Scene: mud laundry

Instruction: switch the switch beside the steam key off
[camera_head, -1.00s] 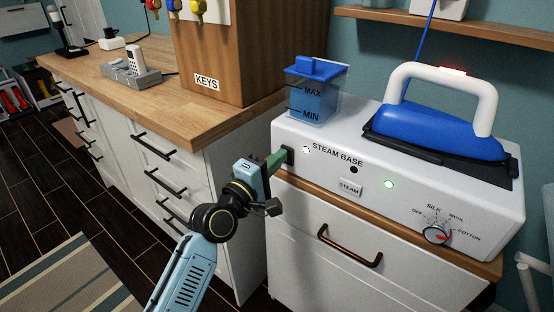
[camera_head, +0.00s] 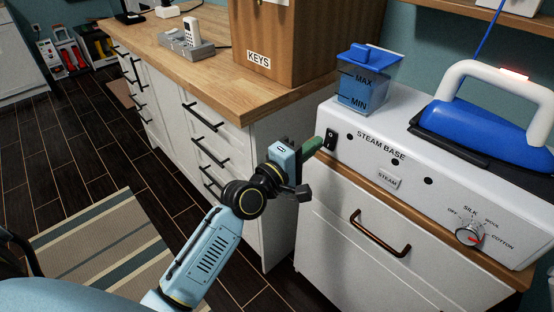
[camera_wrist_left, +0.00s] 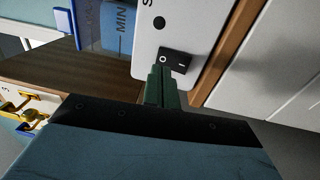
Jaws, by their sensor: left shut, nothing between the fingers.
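The steam base (camera_head: 385,150) is a white box with a "STEAM" key (camera_head: 387,180) on its front. A black rocker switch (camera_head: 331,139) sits at the left end of that front. It also shows in the left wrist view (camera_wrist_left: 177,61), with marks "O" and "I". The lamps (camera_head: 350,135) on the front are dark. My left gripper (camera_head: 320,145) is shut and empty, its green fingertips right at the switch; in the left wrist view the tips (camera_wrist_left: 161,72) are at its lower edge, and I cannot tell if they touch. My right gripper is not in view.
A blue iron (camera_head: 480,115) with a white handle and a red light rests on the base. A blue water tank (camera_head: 368,80) stands at its left end. The temperature dial (camera_head: 469,234) is at the right. A wooden key box (camera_head: 280,40) stands on the left counter.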

